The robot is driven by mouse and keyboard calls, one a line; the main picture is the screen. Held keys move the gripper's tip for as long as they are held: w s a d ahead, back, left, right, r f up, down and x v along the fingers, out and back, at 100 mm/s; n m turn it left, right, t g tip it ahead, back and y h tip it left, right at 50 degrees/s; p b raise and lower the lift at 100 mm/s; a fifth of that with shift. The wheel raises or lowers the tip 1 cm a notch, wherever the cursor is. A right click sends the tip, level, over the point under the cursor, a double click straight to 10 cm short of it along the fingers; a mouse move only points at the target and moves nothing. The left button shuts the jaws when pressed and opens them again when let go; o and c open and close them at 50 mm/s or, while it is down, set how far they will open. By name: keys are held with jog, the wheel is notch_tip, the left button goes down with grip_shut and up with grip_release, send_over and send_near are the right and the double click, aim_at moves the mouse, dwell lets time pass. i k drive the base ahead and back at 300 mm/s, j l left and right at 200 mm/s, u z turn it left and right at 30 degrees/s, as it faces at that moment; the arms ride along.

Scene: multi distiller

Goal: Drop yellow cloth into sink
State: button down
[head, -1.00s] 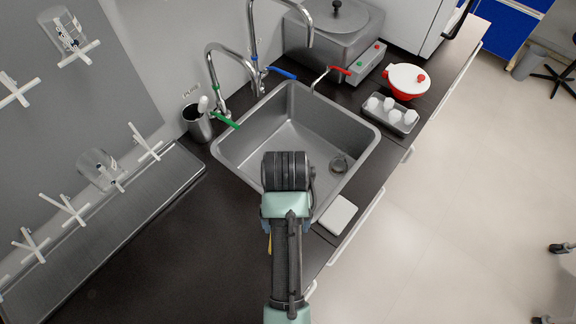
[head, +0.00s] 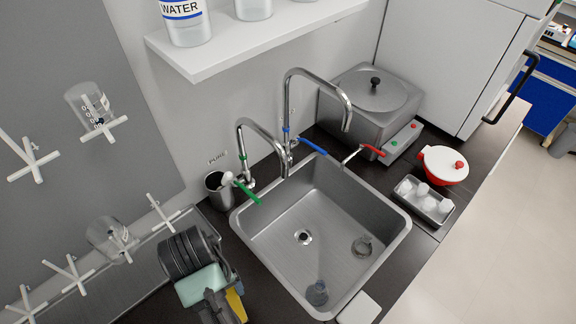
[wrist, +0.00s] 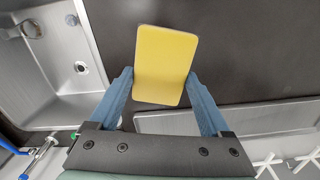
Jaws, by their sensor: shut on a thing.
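The yellow cloth (wrist: 166,60) is a flat rounded rectangle held between the blue fingers of my gripper (wrist: 160,82) in the wrist view. My gripper is shut on it by its sides. In the head view, the cloth (head: 236,304) shows partly at the bottom edge, beside my dark wrist, over the dark counter left of the sink. The steel sink (head: 335,215) lies to the right of my gripper. It also shows at upper left in the wrist view (wrist: 45,85). The fingertips are hidden in the head view.
In the sink are a clear glass item (head: 362,245) and a blue-grey item (head: 317,293). Taps (head: 330,90) stand behind it. A drying rack with white pegs (head: 75,273) is at left. A white block (head: 358,309) sits at the sink's front edge.

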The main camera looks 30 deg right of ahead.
aim_at(322, 250)
jog(key=i+l+u, duration=0.2)
jog(key=l, duration=0.85)
jog(key=l+u, duration=0.15)
jog(key=l, duration=0.85)
